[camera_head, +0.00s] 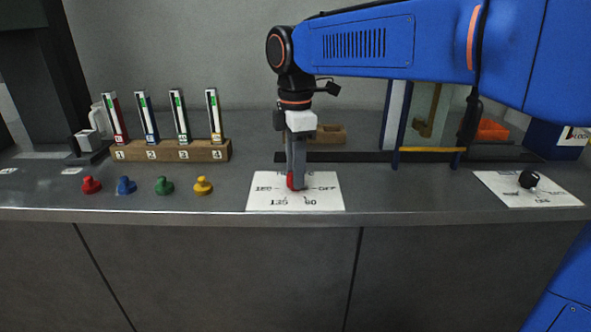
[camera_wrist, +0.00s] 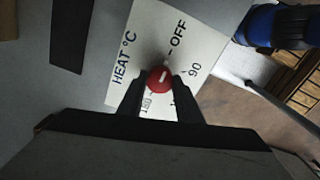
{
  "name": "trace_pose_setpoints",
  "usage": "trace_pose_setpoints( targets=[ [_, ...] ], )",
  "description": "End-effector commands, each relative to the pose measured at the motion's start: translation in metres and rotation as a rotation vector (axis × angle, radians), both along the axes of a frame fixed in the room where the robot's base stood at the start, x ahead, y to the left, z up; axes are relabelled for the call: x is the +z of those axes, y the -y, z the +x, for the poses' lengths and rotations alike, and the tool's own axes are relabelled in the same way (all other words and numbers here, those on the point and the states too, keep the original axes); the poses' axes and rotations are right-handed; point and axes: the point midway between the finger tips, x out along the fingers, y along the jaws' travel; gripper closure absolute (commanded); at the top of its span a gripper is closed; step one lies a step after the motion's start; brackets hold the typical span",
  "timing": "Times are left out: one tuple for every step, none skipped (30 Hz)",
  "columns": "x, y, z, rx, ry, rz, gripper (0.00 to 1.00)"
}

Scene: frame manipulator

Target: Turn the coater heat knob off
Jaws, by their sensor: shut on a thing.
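The red heat knob (camera_wrist: 159,80) sits on a white card (camera_wrist: 205,48) printed "HEAT °C", "OFF", "90" and another number I cannot read clearly. A short white mark shows on the knob's top; I cannot tell for certain which label it lines up with. My gripper (camera_wrist: 159,84) has one dark finger on each side of the knob and is shut on it. In the head view my gripper (camera_head: 297,178) points straight down over the card (camera_head: 262,197), hiding most of the knob (camera_head: 290,181).
A black knob (camera_head: 529,179) sits on another card (camera_head: 492,186) at right. Red (camera_head: 91,185), blue (camera_head: 126,186), green (camera_head: 163,186) and yellow (camera_head: 203,187) pegs stand at left, before a numbered wooden rack (camera_head: 170,151). A dark frame with yellow bar (camera_head: 430,150) stands behind right.

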Motion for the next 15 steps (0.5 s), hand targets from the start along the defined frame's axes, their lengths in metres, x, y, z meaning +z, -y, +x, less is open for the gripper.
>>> trace_pose_setpoints(
  targets=[
    [0.001, 0.0, 0.0005, 0.005, 0.003, 0.002, 0.91],
    [0.001, 0.0, 0.0005, 0.008, 0.003, 0.002, 0.91],
    [0.001, 0.0, 0.0005, 0.01, 0.003, 0.002, 0.91],
    [0.001, 0.0, 0.0005, 0.012, 0.003, 0.001, 0.91],
    [0.001, 0.0, 0.0005, 0.013, 0.003, 0.001, 0.91],
    [0.001, 0.0, 0.0005, 0.014, 0.003, 0.001, 0.91],
    [0.001, 0.0, 0.0005, 0.014, 0.003, 0.001, 0.91],
    [0.001, 0.0, 0.0006, 0.014, 0.003, 0.001, 0.91],
    [0.001, 0.0001, 0.0006, 0.014, 0.003, 0.001, 0.91],
    [0.001, 0.0001, 0.0006, 0.014, 0.003, 0.001, 0.91],
    [0.001, 0.0001, 0.0006, 0.014, 0.003, 0.001, 0.91],
    [0.001, 0.0001, 0.0006, 0.014, 0.003, 0.001, 0.91],
    [0.001, 0.0001, 0.0006, 0.014, 0.003, 0.001, 0.91],
    [0.001, 0.0001, 0.0006, 0.014, 0.003, 0.001, 0.91],
    [0.001, 0.0001, 0.0006, 0.014, 0.003, 0.001, 0.64]
  ],
)
